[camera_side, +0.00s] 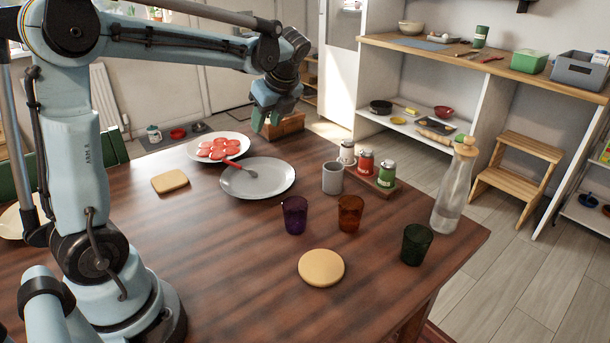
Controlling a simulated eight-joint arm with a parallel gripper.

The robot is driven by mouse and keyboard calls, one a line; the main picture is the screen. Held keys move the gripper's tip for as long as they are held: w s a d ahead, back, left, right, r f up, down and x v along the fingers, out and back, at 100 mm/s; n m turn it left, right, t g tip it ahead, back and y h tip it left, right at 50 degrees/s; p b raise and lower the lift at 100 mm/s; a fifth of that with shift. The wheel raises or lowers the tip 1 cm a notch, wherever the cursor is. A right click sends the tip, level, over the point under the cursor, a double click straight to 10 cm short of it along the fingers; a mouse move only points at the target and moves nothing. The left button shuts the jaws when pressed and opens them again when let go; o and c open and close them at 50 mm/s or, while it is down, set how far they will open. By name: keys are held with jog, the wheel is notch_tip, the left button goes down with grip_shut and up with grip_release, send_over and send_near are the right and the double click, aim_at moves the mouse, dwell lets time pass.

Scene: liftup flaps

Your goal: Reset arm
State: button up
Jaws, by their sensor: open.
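My gripper (267,121) is at the end of my raised arm, above the far side of the wooden table (215,270). It points down with nothing seen between its fingers. Behind and below it is a small wooden box (291,126). The white plate with red slices (218,146) is to its lower left. A grey plate (277,184) with a red-handled utensil (240,169) lies nearer. I cannot tell the exact height of the gripper above the table.
A grey mug (332,177), a tray with shakers (366,163), purple (295,215), orange (350,213) and green (416,244) glasses and a tall bottle (455,188) stand at the right. A round board (321,268) and a tan slice (170,181) lie flat. The front middle is clear.

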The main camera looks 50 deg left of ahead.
jog(key=s+d+f+n+t+h, duration=0.2)
jog(key=s+d+n, duration=0.3)
jog(key=d+n, duration=0.3)
jog(key=s+d+f+n+t+h, duration=0.1)
jog(key=s+d+n+t+h, duration=0.2)
jog(key=d+n, duration=0.6)
jog(key=shift+s+d+f+n+t+h, duration=0.35)
jog(key=shift+s+d+t, duration=0.25)
jog(key=shift+s+t, duration=0.45)
